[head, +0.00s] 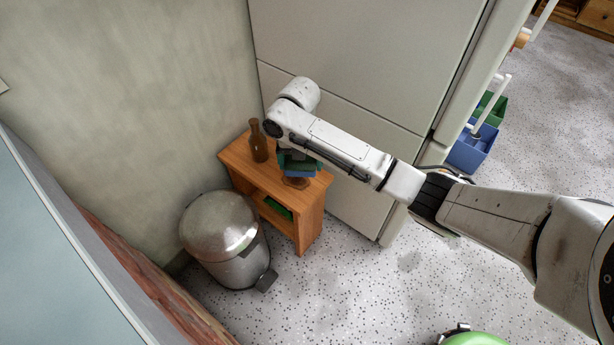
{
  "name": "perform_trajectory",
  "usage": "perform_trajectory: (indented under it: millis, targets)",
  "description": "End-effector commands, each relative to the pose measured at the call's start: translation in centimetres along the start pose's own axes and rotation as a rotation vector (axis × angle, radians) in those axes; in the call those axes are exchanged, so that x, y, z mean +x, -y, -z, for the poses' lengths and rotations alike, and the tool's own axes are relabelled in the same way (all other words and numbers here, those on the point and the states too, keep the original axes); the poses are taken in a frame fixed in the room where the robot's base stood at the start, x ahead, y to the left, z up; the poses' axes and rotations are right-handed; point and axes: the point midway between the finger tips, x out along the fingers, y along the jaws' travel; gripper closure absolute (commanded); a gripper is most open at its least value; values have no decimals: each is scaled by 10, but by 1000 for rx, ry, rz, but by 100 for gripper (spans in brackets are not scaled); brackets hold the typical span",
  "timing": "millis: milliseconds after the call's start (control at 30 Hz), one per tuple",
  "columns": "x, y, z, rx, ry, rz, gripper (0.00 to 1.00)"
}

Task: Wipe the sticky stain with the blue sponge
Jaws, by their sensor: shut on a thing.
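My gripper (294,162) is over the right part of a small wooden stand (238,158), at the end of my white arm. It is shut on the blue sponge (300,173), which shows only as a blue edge below the dark gripper. A dark brown patch, seemingly the sticky stain (296,184), shows on the stand's top just in front of the sponge. The sponge and gripper hide part of this area. I cannot tell whether the sponge touches the stain.
A brown bottle (258,142) stands on the stand, left of my gripper. A green item (278,208) lies on the shelf below. A metal pedal bin (222,240) stands in front. A large pale cabinet (350,60) rises behind.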

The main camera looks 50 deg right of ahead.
Motion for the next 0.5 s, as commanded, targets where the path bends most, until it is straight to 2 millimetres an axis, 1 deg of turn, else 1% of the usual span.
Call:
perform_trajectory:
  millis: [33, 100, 233, 367, 500]
  targets:
    - [14, 6, -6, -44, 2, 0, 31]
    - [20, 11, -9, -102, 1, 0, 31]
    - [24, 16, -14, -161, 2, -1, 31]
    - [27, 17, -14, -177, 1, -1, 31]
    - [34, 17, -14, -176, 1, -1, 31]
